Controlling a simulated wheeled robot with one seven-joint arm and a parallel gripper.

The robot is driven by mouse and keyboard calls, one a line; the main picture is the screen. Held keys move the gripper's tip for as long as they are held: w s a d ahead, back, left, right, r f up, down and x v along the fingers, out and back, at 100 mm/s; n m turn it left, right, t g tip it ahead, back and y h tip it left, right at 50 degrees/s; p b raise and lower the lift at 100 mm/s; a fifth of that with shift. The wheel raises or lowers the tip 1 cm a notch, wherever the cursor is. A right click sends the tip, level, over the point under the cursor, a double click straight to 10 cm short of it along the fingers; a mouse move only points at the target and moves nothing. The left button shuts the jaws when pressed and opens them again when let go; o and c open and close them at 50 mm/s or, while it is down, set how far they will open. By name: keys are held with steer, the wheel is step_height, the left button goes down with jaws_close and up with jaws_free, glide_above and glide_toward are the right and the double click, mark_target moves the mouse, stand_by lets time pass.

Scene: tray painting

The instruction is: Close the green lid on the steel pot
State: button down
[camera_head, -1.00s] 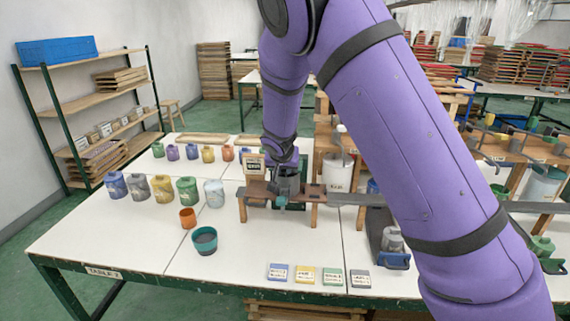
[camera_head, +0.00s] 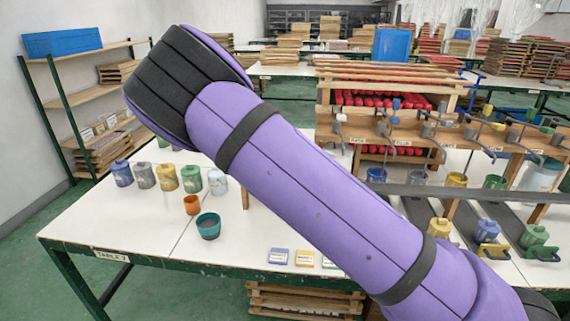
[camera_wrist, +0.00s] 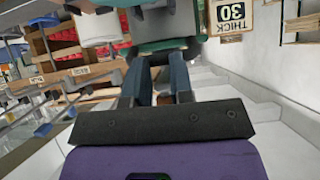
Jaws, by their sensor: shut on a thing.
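My gripper (camera_wrist: 162,88) is at the centre of the wrist view, with its two blue-grey fingers close together. It is shut on a green piece (camera_wrist: 150,48) just past the fingertips, which looks like the green lid. A grey body shows just beyond the green piece. It may be the steel pot, but it is cut off by the top edge and I cannot tell whether the lid touches it. In the head view my purple arm hides the gripper, the lid and the pot.
A teal cup (camera_head: 208,226) and a small orange cup (camera_head: 192,205) stand on the white table (camera_head: 130,225) at left, near several paint jars. Small labelled blocks (camera_head: 305,258) lie at the front edge. A wooden rack (camera_head: 400,122) fills the right. The table's front left is clear.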

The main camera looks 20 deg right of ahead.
steer(key=shift+s+d+f, duration=0.1)
steer(key=shift+s+f, duration=0.1)
steer(key=shift+f, duration=0.3)
steer(key=shift+s+d+f, duration=0.1)
steer(key=shift+s+f, duration=0.05)
steer(key=shift+f, duration=0.3)
steer(key=c, duration=1.1)
jaws_free()
steer(key=o, duration=0.7)
steer(key=shift+s+a+r, duration=0.1)
steer(key=shift+s+r, duration=0.3)
steer(key=shift+c, duration=0.2)
steer(key=o, duration=0.4)
steer(key=shift+s+a+r, duration=0.3)
steer(key=shift+a+r, duration=0.1)
steer(key=shift+a, duration=0.05)
steer(key=v, duration=0.6)
steer(key=r+v, duration=0.1)
steer(key=v, duration=0.2)
steer(key=shift+w+d+r, duration=0.1)
steer(key=shift+w, duration=0.2)
